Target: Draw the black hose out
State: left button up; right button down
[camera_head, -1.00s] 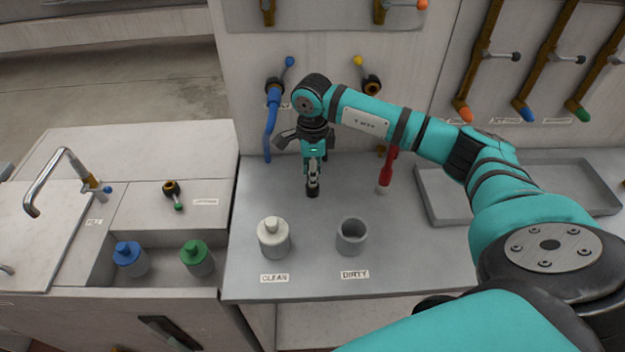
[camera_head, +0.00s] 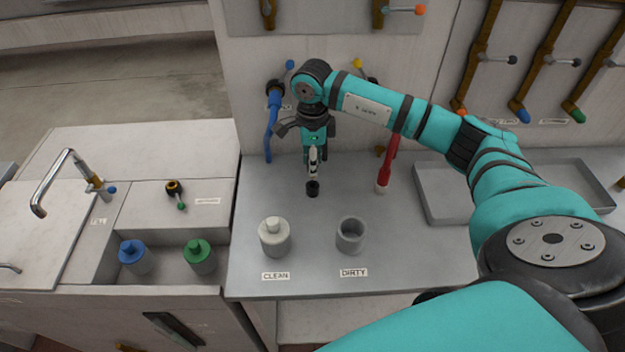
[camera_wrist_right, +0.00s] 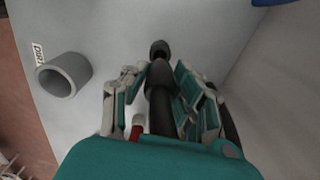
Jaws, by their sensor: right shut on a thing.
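The black hose (camera_wrist_right: 160,108) runs between the fingers of my right gripper (camera_wrist_right: 161,78) in the wrist view, with its dark rounded end beyond the fingertips. In the head view my right gripper (camera_head: 313,163) points down over the grey worktop, shut on the hose. The hose's dark end (camera_head: 313,189) shows just below the fingertips. The rest of the hose is hidden behind my gripper and arm. My left gripper is not in view.
A white CLEAN bottle (camera_head: 274,239) and an open grey DIRTY cup (camera_head: 351,236) stand nearer on the worktop. A blue hose (camera_head: 270,130) hangs to the left, a red hose (camera_head: 388,165) to the right. A grey tray (camera_head: 440,208) lies further right.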

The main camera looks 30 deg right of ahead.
jog(key=shift+r+p, duration=1.05)
jog(key=shift+r, duration=1)
